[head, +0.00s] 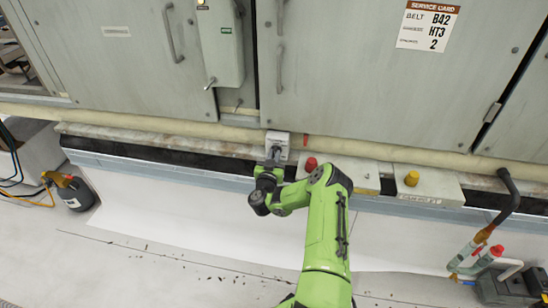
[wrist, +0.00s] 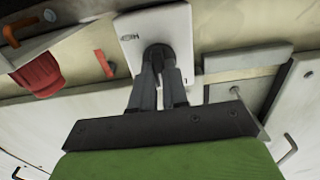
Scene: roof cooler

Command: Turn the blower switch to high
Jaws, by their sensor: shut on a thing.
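The blower switch is a dark round knob (wrist: 158,54) on a pale plate (wrist: 182,28) with small dark markings, seen in the wrist view. In the head view, its pale box (head: 278,136) sits on the beige pipe below the cabinet doors. My gripper (head: 273,153) reaches up to the front of this box. In the wrist view, the two grey fingers of my gripper (wrist: 160,68) are shut on the knob. The fingers hide part of the knob and the plate's lower middle. I cannot tell which marking the knob points to.
A red knob (head: 310,164) stands close to the right of my gripper, with a small red handle (head: 305,140) above it. A yellow knob (head: 412,178) is farther right. A grey control box (head: 220,50) hangs on the cabinet. A dark bottle (head: 75,193) stands at left.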

